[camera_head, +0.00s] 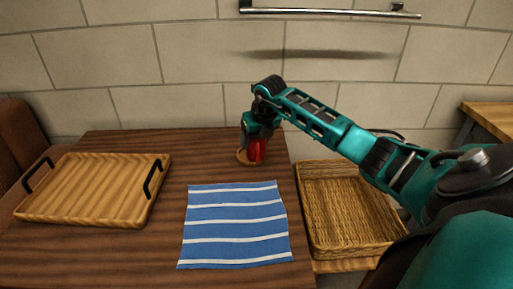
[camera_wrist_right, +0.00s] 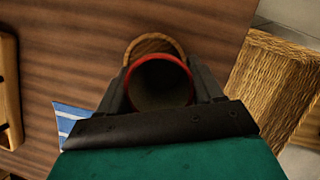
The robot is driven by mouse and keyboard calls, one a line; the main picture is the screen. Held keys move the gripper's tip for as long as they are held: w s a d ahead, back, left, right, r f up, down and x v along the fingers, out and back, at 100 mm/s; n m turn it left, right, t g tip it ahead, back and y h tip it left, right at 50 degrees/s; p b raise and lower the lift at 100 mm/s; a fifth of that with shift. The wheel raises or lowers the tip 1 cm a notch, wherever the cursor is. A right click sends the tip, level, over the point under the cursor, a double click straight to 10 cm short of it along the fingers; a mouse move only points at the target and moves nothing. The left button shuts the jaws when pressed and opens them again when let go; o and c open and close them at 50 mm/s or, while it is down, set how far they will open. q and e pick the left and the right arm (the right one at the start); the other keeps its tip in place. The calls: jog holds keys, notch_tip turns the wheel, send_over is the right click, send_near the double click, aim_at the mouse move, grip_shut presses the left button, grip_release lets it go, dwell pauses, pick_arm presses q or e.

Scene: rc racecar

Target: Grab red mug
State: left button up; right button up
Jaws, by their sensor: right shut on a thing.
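The red mug (camera_head: 255,151) is at the back right of the dark wooden table, over a small round wooden coaster (camera_head: 242,157). My right gripper (camera_head: 259,143) reaches down onto the mug from above and is shut on it. In the right wrist view the mug's red rim (camera_wrist_right: 186,66) shows between the two fingers (camera_wrist_right: 160,90), with its dark inside facing the camera. The coaster (camera_wrist_right: 153,42) shows just beyond the rim. I cannot tell whether the mug touches the coaster. My left gripper is not in view.
A blue and white striped cloth (camera_head: 236,225) lies in front of the mug. A wooden tray with black handles (camera_head: 92,190) is at the left of the table. A woven basket (camera_head: 352,250) stands right of the table's edge. A tiled wall (camera_head: 190,80) is behind.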

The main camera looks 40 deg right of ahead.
jog(key=c, duration=0.6)
